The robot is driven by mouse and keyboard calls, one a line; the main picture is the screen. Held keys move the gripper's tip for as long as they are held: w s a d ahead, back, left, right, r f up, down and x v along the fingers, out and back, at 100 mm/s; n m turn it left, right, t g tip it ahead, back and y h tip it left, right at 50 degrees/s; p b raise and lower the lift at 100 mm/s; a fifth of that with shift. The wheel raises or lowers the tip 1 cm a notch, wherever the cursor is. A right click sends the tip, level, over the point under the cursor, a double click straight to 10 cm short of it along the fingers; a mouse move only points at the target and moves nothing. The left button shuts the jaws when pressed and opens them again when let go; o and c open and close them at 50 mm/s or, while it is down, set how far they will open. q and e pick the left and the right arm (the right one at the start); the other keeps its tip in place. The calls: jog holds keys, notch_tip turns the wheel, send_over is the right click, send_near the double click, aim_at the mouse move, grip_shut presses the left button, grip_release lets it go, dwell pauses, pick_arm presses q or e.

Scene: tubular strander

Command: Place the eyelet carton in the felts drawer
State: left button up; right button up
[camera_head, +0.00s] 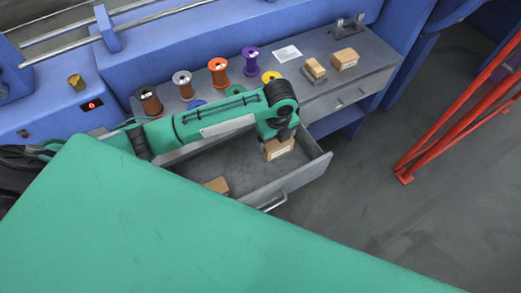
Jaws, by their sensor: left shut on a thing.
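My left gripper (283,136) is shut on a small brown carton with a pale label, taken to be the eyelet carton (279,150). The carton is at the right part of the open grey drawer, taken to be the felts drawer (290,183), within its walls as seen from above. I cannot tell whether it touches the drawer floor. Another brown carton (216,185) lies in the left part of the drawer, partly hidden. The drawer's left front is hidden by a green surface in the foreground. My right gripper is not in view.
The grey bench top (325,52) bears several coloured spools, including an orange one (218,72) and a purple one (251,61). A white card (287,53) and two more cartons (315,68) (344,59) are there. A closed drawer (350,97) is at right. Red bars (455,115) stand further right.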

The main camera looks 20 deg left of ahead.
pick_arm(q)
notch_tip(320, 180, down, 13)
jog(key=shift+r+b, duration=0.1)
jog(key=shift+b, duration=0.2)
notch_tip(320, 180, down, 3)
jog(key=shift+f, duration=0.9)
jog(key=o, duration=1)
jog(key=shift+o, duration=0.5)
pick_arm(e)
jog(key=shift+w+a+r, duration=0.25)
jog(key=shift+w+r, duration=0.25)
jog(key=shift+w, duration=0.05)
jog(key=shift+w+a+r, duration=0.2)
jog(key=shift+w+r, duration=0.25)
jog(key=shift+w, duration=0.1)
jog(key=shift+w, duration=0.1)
